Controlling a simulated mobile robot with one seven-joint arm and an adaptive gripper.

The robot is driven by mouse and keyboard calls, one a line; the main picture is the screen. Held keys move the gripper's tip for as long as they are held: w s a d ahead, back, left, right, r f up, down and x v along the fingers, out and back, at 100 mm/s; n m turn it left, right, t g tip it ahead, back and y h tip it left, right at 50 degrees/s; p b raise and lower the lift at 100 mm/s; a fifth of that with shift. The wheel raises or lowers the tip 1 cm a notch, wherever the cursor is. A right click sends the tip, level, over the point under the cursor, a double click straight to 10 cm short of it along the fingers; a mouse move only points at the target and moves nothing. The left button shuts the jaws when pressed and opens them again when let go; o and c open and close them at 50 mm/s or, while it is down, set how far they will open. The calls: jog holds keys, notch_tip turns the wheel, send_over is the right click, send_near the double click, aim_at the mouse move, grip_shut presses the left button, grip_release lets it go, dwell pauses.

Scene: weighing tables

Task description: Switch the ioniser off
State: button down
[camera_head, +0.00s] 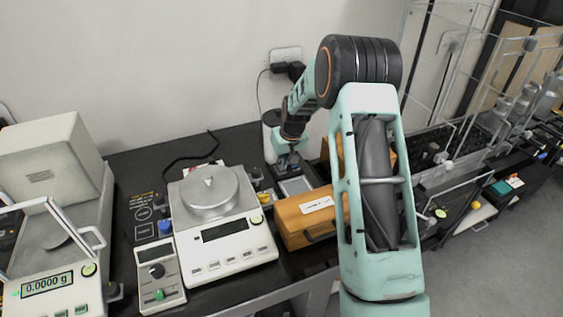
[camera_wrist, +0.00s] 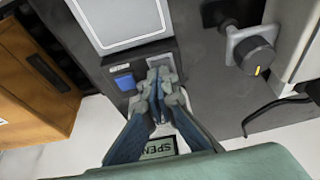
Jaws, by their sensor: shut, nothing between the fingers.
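A dark unit with a pale grey plate (camera_head: 295,186) stands behind the orange box, below my gripper (camera_head: 288,163). In the wrist view the plate (camera_wrist: 118,18) is at the top, with a blue switch (camera_wrist: 124,82) and a paler switch (camera_wrist: 162,62) along its edge. My gripper (camera_wrist: 160,78) is shut and empty. Its fingertips are over the paler switch and partly hide it; I cannot tell whether they touch it. A label reading "SPEN" (camera_wrist: 160,148) shows partly behind the fingers. No readable marking shows which device is the ioniser.
An orange box (camera_head: 302,219) stands just in front of the unit. A white balance (camera_head: 225,240) is to the left, a small control box (camera_head: 160,272) beside it. A dark knob (camera_wrist: 254,55) is right of the fingers. A wall socket (camera_head: 285,55) with a cable is behind.

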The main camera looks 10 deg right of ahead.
aim_at(283, 171)
jog(key=shift+s+f, duration=0.1)
jog(key=shift+s, duration=0.05)
notch_tip(283, 171, up, 5)
jog(key=shift+s+r+p, duration=0.1)
jog(key=shift+s+p, duration=0.05)
jog(key=shift+p, duration=1)
jog(key=b+v, duration=0.1)
jog(key=v, duration=0.8)
jog(key=shift+w+a+r+b, duration=0.3)
jog(key=shift+w+a+b, duration=0.15)
jog(key=shift+b, duration=0.25)
